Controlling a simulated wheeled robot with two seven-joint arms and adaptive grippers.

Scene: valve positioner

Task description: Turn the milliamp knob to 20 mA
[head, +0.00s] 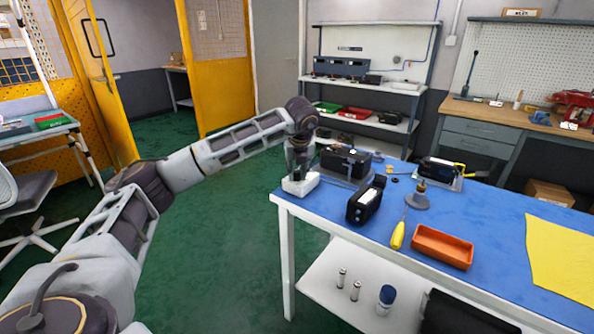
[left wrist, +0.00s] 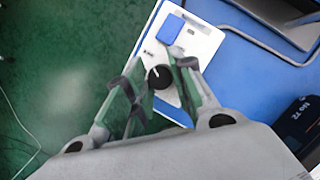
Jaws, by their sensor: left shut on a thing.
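The milliamp box is a small white unit (head: 301,187) at the left corner of the blue table. The left wrist view shows its white face (left wrist: 198,50) with a blue panel and a round black milliamp knob (left wrist: 160,77). My left gripper (head: 299,171) points down at the box. In the left wrist view, the fingers of my left gripper (left wrist: 162,82) are closed around the knob, one on each side. The scale marks and the pointer are too small or hidden to read. My right gripper is not in view.
On the blue table (head: 490,237) stand a black meter (head: 366,201), a black box (head: 346,162), a grey cone-shaped part (head: 417,199), a yellow-handled tool (head: 398,235) and an orange tray (head: 442,257). A yellow sheet (head: 562,253) lies at right. A grey tube (left wrist: 270,48) runs near the white box.

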